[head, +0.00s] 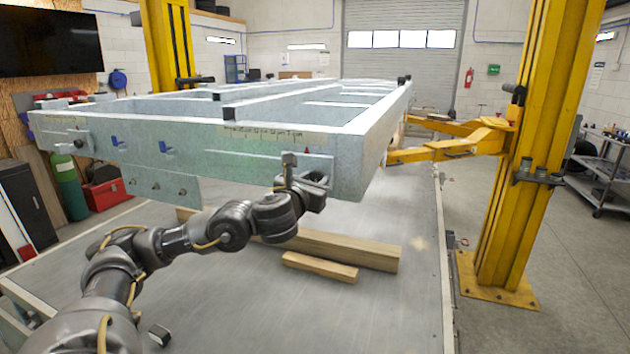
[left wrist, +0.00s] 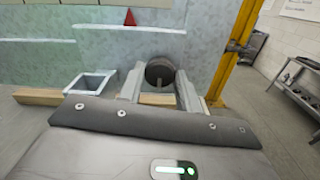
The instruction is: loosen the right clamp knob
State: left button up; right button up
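The dark round clamp knob (left wrist: 160,72) shows in the left wrist view against the pale blue frame face, below and right of a red triangle mark (left wrist: 130,17). My left gripper (left wrist: 160,82) has one finger on each side of the knob. The gaps at the fingertips are too narrow to tell whether they touch it. In the head view my left gripper (head: 309,184) is at the lower front edge of the trailer frame (head: 225,148), near its right corner, and the knob is hidden there. My right gripper is not in view.
A square metal tube (left wrist: 90,85) sits left of the fingers. Wooden beams (head: 345,250) lie on the grey platform below the frame. A yellow lift post (head: 510,180) with arms stands to the right. The platform front is mostly clear.

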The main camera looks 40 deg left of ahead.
pick_arm(q)
jog(key=shift+r, duration=0.1)
jog(key=c, duration=0.3)
jog(key=shift+n, duration=0.3)
jog(key=shift+c, duration=0.2)
jog(key=n, duration=0.5)
jog(key=shift+a, duration=0.1)
jog(key=n, duration=0.6)
jog(key=shift+n, duration=0.3)
jog(key=n, duration=0.6)
jog(key=shift+a, duration=0.1)
jog(key=n, duration=0.5)
jog(key=shift+n+p, duration=0.4)
